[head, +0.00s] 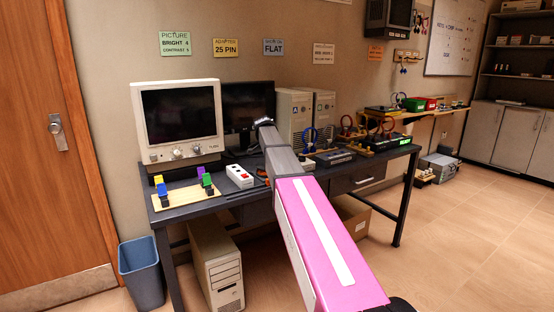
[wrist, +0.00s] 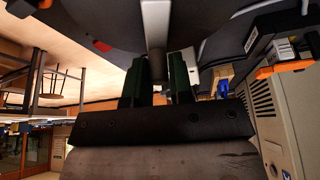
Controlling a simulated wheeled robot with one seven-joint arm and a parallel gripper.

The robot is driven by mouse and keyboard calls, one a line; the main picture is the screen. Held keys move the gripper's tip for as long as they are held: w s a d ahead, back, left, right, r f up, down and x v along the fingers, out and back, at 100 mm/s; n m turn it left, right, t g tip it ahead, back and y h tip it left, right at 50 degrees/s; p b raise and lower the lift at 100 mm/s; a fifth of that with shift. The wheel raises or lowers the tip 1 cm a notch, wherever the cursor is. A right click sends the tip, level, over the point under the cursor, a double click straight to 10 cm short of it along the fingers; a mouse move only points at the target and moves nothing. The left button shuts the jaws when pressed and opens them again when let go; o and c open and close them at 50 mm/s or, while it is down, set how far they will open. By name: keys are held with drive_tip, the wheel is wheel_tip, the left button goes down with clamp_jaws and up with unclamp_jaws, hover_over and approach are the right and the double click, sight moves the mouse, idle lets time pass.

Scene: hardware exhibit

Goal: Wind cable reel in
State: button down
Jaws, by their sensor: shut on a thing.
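In the wrist view, the cable reel (wrist: 98,20) shows as a large dark disc across the top, cut off by the frame edge. A pale crank arm (wrist: 155,18) crosses it and ends in a grey cylindrical handle (wrist: 156,62). My gripper (wrist: 160,80) has its dark green fingers on either side of this handle and is shut on it. In the head view, my arm hides the gripper and most of the reel area. Dark cable (head: 232,160) lies on the dark desk (head: 225,199) just left of my arm.
A blue bin (head: 142,272) and a PC case (head: 215,265) are on the floor.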

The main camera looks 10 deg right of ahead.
drive_tip(key=shift+s, duration=0.2)
drive_tip(key=c, duration=1.1)
unclamp_jaws()
drive_tip(key=shift+o, duration=0.2)
drive_tip(key=v, duration=1)
drive_tip(key=shift+r, duration=0.35)
drive_tip(key=shift+a, duration=0.15)
